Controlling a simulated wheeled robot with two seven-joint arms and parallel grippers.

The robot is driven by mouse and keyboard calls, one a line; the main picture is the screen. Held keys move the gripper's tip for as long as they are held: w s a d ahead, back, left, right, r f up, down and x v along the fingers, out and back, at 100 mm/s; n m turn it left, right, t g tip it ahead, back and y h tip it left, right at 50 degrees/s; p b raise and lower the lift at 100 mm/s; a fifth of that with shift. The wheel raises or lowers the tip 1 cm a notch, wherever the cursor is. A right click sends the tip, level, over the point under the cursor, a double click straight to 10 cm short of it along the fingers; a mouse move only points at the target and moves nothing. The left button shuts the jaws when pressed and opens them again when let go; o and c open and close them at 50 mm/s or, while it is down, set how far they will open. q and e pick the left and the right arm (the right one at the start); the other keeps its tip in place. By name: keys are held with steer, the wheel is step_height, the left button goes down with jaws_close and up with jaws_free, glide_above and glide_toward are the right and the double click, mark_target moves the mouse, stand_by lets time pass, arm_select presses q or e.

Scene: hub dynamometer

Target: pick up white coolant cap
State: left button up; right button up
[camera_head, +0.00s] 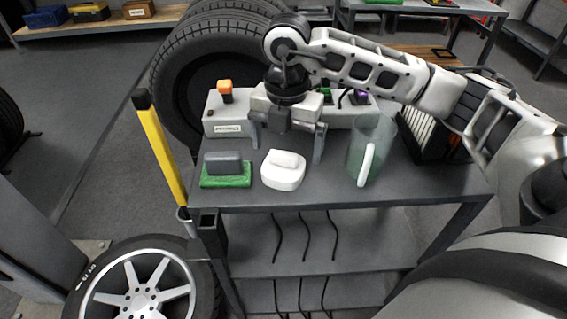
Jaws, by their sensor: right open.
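The white coolant cap (283,171) sits on the dark grey cart top (330,190), near its front edge and left of its middle. It has a rounded base with a raised grip on top. My right gripper (287,150) is above and slightly behind the cap, pointing down. Its two fingers are spread wide, with nothing between them. I cannot tell whether the fingertips touch the cart top. My left gripper is not in view.
A grey block on a green base (226,181) stands left of the cap. A clear greenish jug with a white handle (366,165) stands right. Behind is a grey box with an orange knob (225,92). A yellow post (163,155) rises at the cart's left edge.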

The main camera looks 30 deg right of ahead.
mark_target(284, 154)
steer(key=f, duration=0.5)
steer(key=shift+w+a, duration=0.15)
steer(key=shift+w, duration=0.05)
steer(key=shift+r, duration=0.1)
steer(key=c, duration=1.1)
